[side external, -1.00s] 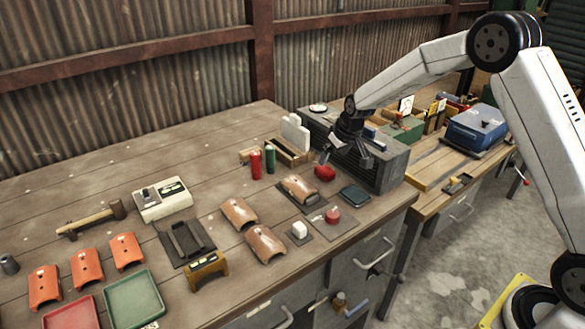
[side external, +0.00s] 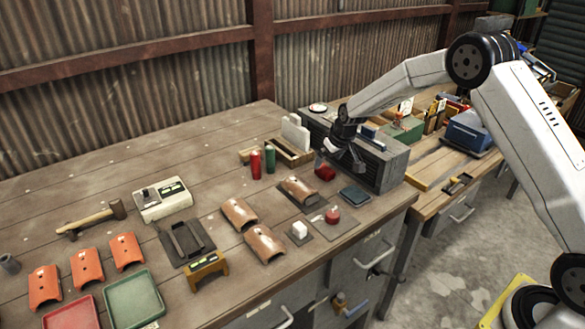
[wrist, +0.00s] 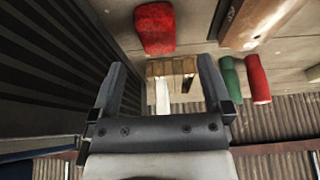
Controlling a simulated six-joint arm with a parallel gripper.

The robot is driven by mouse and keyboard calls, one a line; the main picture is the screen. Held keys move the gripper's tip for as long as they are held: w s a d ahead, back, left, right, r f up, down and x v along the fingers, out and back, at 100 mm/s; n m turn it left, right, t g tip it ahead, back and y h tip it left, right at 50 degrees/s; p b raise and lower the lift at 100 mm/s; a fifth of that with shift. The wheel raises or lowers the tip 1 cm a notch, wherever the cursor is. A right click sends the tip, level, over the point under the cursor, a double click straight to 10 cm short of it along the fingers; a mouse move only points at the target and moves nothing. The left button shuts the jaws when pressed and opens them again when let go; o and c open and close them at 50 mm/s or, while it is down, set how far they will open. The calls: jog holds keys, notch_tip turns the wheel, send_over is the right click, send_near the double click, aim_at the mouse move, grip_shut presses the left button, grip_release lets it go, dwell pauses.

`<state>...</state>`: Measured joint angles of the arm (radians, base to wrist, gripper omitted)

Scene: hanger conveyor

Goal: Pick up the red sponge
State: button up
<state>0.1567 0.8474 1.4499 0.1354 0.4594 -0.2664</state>
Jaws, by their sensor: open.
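The red sponge (side external: 325,173) lies flat on the wooden bench, close to the left end of the grey ribbed box. In the wrist view the red sponge (wrist: 155,28) shows at the top, beyond the fingertips and roughly in line with the gap between them. My gripper (side external: 342,158) is above the bench beside the box, just up and to the right of the sponge in the side view. In the wrist view my gripper (wrist: 163,65) is open, with nothing between its fingers. It appears apart from the sponge.
The grey ribbed box (side external: 378,160) stands close on the right. A red cylinder (side external: 256,164) and a green cylinder (side external: 270,158) stand upright left of a wooden holder (side external: 290,155). A dark pad (side external: 355,196) and a copper-brown curved part (side external: 299,190) lie in front.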

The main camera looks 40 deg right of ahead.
aim_at(325, 168)
jog(key=shift+x, duration=2.6)
jog(key=shift+s+d, duration=0.1)
jog(key=c, duration=1.3)
jog(key=shift+c, duration=0.2)
